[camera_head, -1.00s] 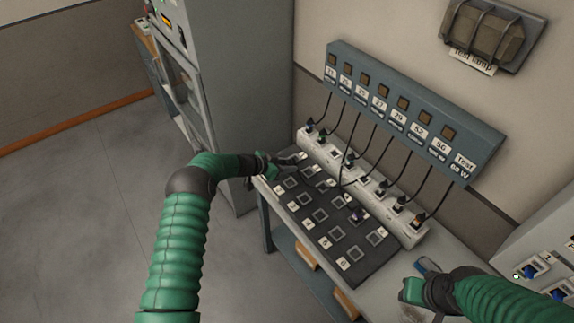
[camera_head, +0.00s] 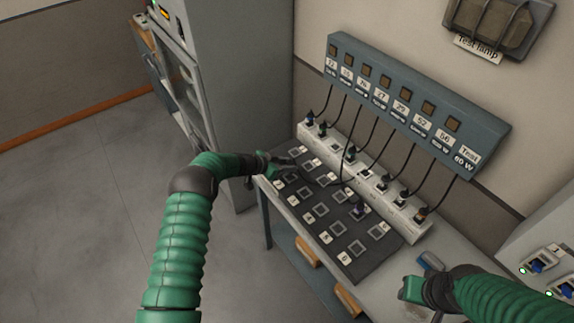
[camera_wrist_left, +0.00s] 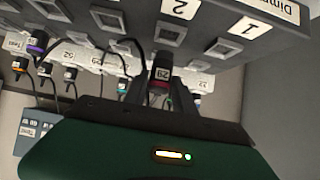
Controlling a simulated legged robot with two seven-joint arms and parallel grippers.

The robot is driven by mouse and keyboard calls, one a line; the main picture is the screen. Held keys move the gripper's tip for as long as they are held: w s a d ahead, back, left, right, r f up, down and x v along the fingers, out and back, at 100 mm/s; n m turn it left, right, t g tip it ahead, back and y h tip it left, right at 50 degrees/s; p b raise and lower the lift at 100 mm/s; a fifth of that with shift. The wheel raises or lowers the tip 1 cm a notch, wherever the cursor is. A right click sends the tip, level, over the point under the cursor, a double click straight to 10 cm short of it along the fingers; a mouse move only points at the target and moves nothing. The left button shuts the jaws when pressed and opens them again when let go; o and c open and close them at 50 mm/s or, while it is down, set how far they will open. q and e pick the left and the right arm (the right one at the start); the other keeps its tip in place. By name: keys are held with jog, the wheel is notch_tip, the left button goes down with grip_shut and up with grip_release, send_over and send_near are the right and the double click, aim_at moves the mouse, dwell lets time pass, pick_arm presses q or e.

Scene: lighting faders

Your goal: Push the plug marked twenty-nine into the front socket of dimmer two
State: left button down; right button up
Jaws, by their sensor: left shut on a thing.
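My left gripper (camera_wrist_left: 160,88) is shut on the dark red plug marked 29 (camera_wrist_left: 161,70). In the head view my left gripper (camera_head: 285,164) is over the far left end of the dimmer board (camera_head: 372,262), with the plug too small to make out. In the left wrist view the plug is close to the board's sockets, near the label 2 (camera_wrist_left: 178,8) and a square socket (camera_wrist_left: 170,33). Whether its tip touches a socket is hidden. My right gripper (camera_head: 412,290) is at the right end of the bench; its fingers are not clear.
A white strip with several plugs (camera_head: 335,148) runs behind the board, below the blue-grey lamp panel (camera_head: 487,132) with hanging cables. A purple plug (camera_head: 359,208) sits in the board. A grey cabinet (camera_head: 235,90) stands at left. A blue-handled object (camera_head: 432,262) lies near my right gripper.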

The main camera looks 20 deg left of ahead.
pick_arm(q)
jog(key=shift+f+b, duration=0.7)
jog(key=shift+f, duration=0.2)
jog(key=shift+f+b, duration=0.95)
jog(key=shift+b, duration=0.15)
dwell(0.9)
jog(key=shift+s+f, duration=0.1)
dwell(0.5)
jog(key=c, duration=0.9)
grip_release()
jog(key=shift+c, duration=0.2)
